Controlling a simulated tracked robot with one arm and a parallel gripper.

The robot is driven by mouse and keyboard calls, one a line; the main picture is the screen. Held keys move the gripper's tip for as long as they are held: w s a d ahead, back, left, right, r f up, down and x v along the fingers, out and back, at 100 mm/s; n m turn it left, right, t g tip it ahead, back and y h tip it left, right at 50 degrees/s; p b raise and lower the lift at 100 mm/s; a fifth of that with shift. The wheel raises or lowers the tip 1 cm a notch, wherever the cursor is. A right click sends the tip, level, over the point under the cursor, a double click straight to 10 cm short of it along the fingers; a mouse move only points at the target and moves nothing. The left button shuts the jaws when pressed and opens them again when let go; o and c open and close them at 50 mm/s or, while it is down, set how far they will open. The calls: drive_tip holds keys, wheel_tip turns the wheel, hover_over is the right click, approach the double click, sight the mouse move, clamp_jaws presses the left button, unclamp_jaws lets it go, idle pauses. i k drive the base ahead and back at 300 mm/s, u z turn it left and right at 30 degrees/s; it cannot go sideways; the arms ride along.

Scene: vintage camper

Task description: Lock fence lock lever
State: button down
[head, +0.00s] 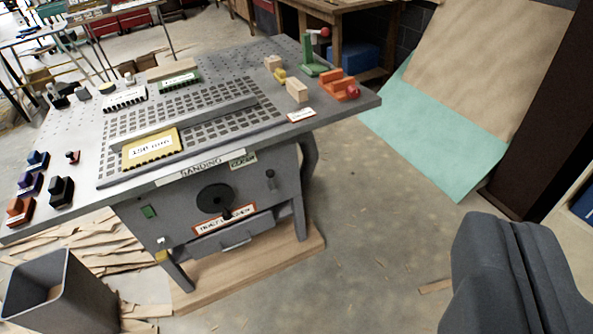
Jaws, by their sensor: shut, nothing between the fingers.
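A grey machine table (330,110) stands left of centre in the head view. I cannot tell for sure which part is the fence lock lever. A green upright clamp (309,55) with a red-knobbed lever (319,33) stands at the table's far right corner; its lever points sideways near the top. An orange block (332,85) with a red round part (352,92) sits at the right edge. My gripper (508,235) is at the lower right, shut and empty, well apart from the table.
A black handwheel (215,198) and a drawer (230,238) are on the table's front. A grey bin (62,290) and wood scraps lie at lower left. A teal-and-brown sloped panel (440,140) stands at right. Bare floor (370,240) lies between table and gripper.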

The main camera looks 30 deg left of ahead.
sight(269, 173)
drive_tip(key=u, duration=0.2)
drive_tip(key=i, duration=1)
drive_tip(key=u, duration=0.8)
